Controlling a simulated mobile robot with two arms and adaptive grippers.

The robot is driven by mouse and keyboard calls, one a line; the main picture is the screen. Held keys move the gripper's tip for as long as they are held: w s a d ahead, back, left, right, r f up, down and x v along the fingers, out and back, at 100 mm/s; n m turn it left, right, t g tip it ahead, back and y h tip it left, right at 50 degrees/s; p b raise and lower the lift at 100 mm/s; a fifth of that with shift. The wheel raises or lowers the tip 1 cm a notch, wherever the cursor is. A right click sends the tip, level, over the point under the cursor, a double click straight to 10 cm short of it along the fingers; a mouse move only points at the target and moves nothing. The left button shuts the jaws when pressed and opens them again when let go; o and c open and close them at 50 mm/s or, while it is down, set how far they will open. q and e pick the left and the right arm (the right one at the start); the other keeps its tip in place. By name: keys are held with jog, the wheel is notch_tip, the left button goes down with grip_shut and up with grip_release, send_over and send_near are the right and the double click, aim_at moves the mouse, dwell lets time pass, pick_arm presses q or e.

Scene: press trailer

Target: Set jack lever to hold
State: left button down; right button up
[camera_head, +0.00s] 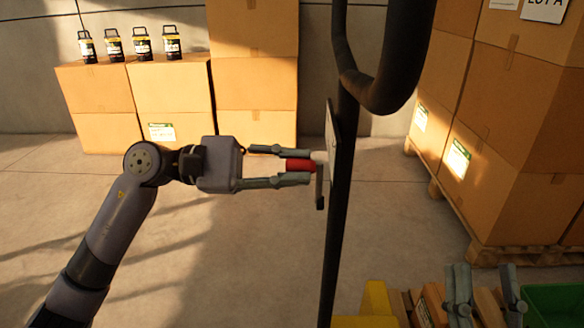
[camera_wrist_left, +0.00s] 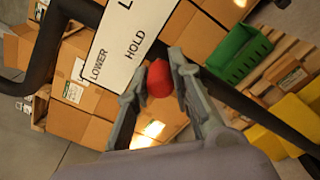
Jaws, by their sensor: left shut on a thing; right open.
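The jack lever's red knob (camera_head: 299,166) is beside the black jack handle (camera_head: 342,190) in the head view. My left gripper (camera_head: 308,165) reaches in from the left, with its fingers shut on the knob. In the left wrist view the red knob (camera_wrist_left: 160,79) sits between the fingertips. A white label plate (camera_wrist_left: 122,45) behind it reads LOWER and HOLD, with a third word cut off at the top. The knob is near the plate's lower edge, closer to HOLD than LOWER. My right gripper (camera_head: 485,295) is open at the lower right.
A green bin (camera_head: 553,303) and a yellow object (camera_head: 374,305) are at the lower right. The floor at left is clear.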

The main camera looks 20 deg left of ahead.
pick_arm(q)
jog(key=shift+f, duration=0.1)
jog(key=c, duration=1.4)
grip_release()
jog(key=v, duration=1.2)
